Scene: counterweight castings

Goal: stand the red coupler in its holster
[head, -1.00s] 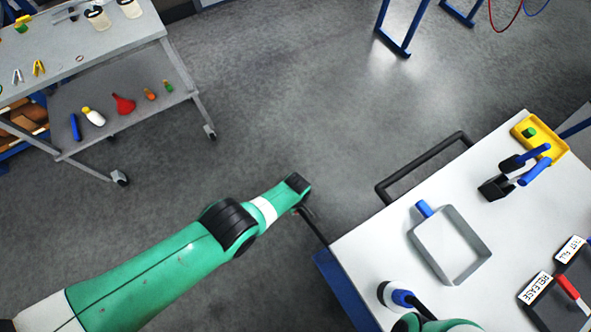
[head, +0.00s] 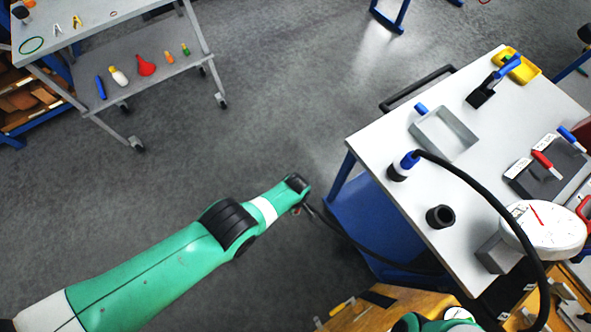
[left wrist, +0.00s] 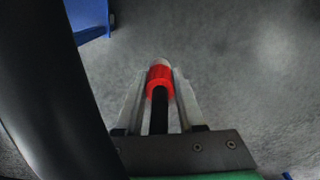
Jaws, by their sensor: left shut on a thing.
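My left gripper (left wrist: 160,74) is shut on the red coupler (left wrist: 160,80), with a black hose (left wrist: 159,112) running from it toward the wrist. In the head view, my left arm reaches over bare floor to the left of the white table; its fingers and the coupler are hardly visible there. An empty-looking black cup (head: 440,217), apparently the holster, stands upright near the table's left edge. A blue-topped coupler (head: 408,160) stands in a similar holder behind it. My right gripper is out of view.
The white table (head: 375,135) also bears a grey tray (head: 444,134), a yellow tray (head: 527,72), a dark board with a red-handled tool (head: 542,158), and a round dial gauge (head: 545,230). A grey cart (head: 60,70) stands far left.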

